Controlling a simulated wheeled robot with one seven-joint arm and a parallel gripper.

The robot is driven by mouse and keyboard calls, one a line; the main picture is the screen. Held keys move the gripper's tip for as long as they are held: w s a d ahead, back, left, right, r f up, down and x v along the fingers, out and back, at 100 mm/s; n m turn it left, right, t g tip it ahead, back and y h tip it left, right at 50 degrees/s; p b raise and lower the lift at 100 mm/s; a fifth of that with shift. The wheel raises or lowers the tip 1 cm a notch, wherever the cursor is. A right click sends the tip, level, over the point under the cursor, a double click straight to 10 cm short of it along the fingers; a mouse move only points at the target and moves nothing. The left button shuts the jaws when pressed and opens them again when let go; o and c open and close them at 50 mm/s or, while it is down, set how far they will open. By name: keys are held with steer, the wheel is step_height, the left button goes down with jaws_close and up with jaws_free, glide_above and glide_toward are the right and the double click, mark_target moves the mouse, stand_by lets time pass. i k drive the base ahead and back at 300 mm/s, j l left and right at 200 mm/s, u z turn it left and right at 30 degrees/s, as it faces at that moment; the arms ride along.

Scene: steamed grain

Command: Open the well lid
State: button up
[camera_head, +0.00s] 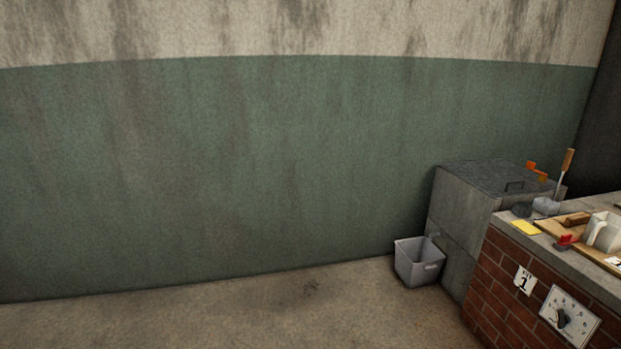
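A grey concrete box stands against the wall at the right, with a dark flat lid (480,175) on top that looks like the well lid. The lid lies flat and appears closed. A small dark handle (514,186) sits near its front right edge. Small orange objects (537,170) show at the lid's right side, and I cannot tell whether they rest on it. My gripper is not in view.
A grey bucket (418,262) stands on the floor at the box's left. A brick counter (500,285) at the right holds a yellow pad (525,227), a wooden board, a white jug (603,232) and tools. The floor (200,320) at left is clear.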

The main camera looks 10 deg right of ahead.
mark_target(498, 184)
steer(key=i+z, duration=0.25)
steer(key=i, duration=0.25)
steer(key=i+z, duration=0.25)
steer(key=i, duration=0.2)
steer(key=i+j+z, duration=0.25)
steer(key=i, duration=0.25)
steer(key=i+j+z, duration=0.25)
steer(key=i, duration=0.2)
steer(key=i+z, duration=0.25)
steer(key=i+j+z, duration=0.25)
steer(key=i, duration=0.2)
steer(key=i+j+z, duration=0.25)
steer(key=i, duration=0.15)
steer(key=i+l, duration=0.1)
steer(key=i, duration=0.2)
